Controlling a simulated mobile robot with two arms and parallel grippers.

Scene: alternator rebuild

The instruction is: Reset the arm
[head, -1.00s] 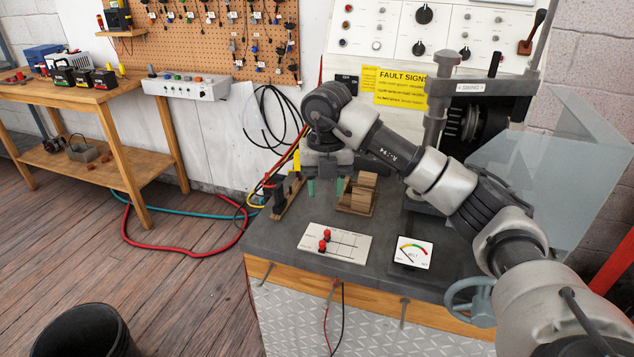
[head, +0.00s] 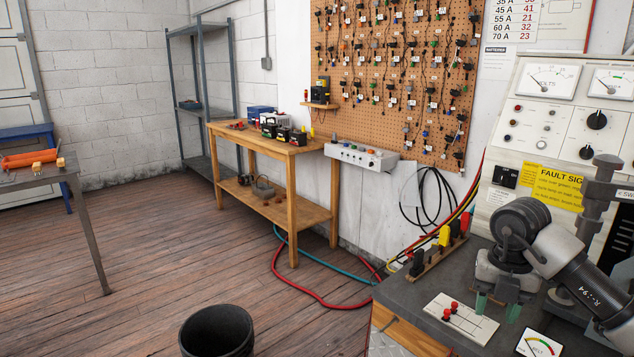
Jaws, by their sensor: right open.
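My right arm comes in from the right edge over the dark test bench (head: 405,292). My right gripper (head: 497,304) points down with its two greenish fingertips apart. It is open, with nothing seen between the fingers. It is just right of the white plate with red knobs (head: 461,320), near the bench top. The arm covers part of the bench behind it. My left gripper is not in view.
A rack with black and yellow clamps (head: 437,252) stands on the bench behind the gripper. A belt gauge (head: 540,344) lies in front. The control panel (head: 550,130) rises behind. A black bin (head: 216,332) stands on the floor. Red hose (head: 310,294) crosses the open floor.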

